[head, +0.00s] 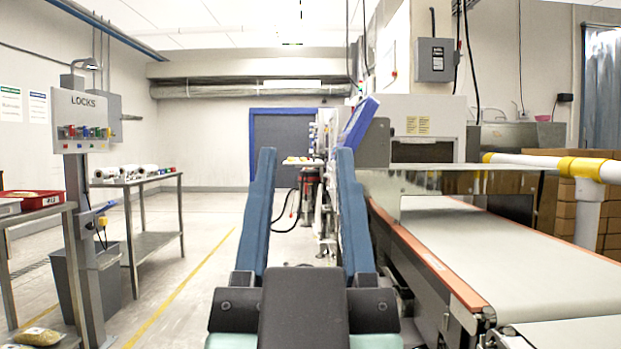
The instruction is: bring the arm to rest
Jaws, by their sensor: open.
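My gripper (310,160) is in the lower middle of the head view. Its two long blue fingers point up and away from me, spread wide apart. Nothing is held between them; the far floor and a blue-framed door show through the gap. The gripper stands left of the conveyor belt (520,262), apart from any object that I can make out. The rest of my arm is mostly hidden below the picture edge.
The belt's orange-edged side rail (430,262) runs close on the right. On the left stand a LOCKS post (80,118), a grey bin (100,290), a steel table (150,240) and a red tray (38,200). The floor aisle with a yellow line (180,290) is clear.

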